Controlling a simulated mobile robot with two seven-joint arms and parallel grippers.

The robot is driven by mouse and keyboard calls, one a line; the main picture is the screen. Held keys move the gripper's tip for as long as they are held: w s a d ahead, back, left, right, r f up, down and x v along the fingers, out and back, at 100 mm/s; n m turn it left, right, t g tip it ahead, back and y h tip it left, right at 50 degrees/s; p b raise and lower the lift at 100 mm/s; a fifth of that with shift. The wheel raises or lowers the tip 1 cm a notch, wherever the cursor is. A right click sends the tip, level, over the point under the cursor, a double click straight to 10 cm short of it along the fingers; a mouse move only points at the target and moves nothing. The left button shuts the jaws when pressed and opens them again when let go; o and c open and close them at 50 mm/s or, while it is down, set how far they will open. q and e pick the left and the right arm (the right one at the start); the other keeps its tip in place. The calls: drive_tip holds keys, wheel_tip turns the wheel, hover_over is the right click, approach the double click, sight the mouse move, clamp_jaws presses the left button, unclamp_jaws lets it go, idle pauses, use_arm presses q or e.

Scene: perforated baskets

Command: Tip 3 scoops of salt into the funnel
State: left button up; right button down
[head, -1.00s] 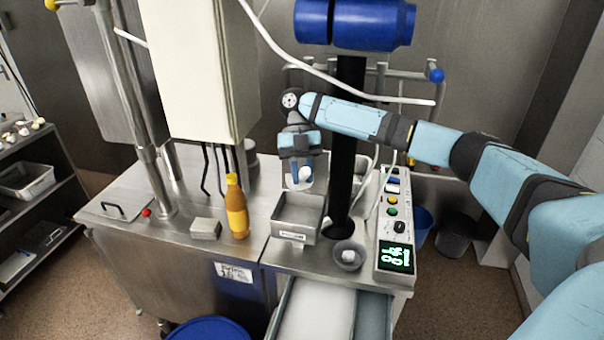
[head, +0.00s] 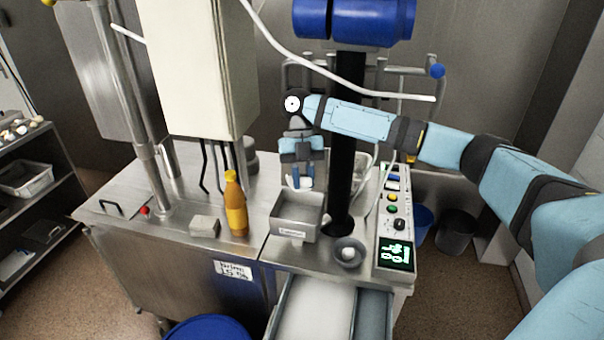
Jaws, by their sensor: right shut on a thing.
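My right gripper (head: 303,180) points down behind the open metal box (head: 298,228) on the steel bench. It is shut on a small white thing (head: 307,184), perhaps the scoop, mostly hidden by the fingers. The box has a label on its front, and I cannot make out any salt in it. A round grey bowl-like thing (head: 359,259), which may be the funnel, stands in front of the black post with something white in its middle. My left gripper is not in view.
A black post (head: 343,180) stands right of my right gripper. An orange bottle (head: 236,210) and a small grey block (head: 205,226) stand to the left. A control panel (head: 396,225) lies at the right. A white-bottomed tray (head: 315,315) is at the front.

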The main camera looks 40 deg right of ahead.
drive_tip(key=shift+s+a+f+t, duration=0.1)
drive_tip(key=shift+s+a+t, duration=0.1)
drive_tip(key=shift+t, duration=0.1)
drive_tip(key=shift+s+f+t+h, duration=0.2)
drive_tip(key=shift+f+t+h, duration=0.1)
drive_tip(key=shift+f, duration=0.1)
drive_tip(key=shift+s+a+f+t+h+b, duration=0.3)
drive_tip(key=shift+s+f+t+b, duration=0.15)
drive_tip(key=shift+f+t, duration=0.2)
drive_tip(key=shift+r, duration=0.1)
drive_tip(key=s+a+r+p, duration=0.1)
drive_tip(key=s+a+r, duration=0.2)
drive_tip(key=s, duration=0.5)
drive_tip(key=shift+s+a, duration=0.25)
drive_tip(key=shift+a, duration=0.4)
drive_tip(key=shift+f, duration=0.1)
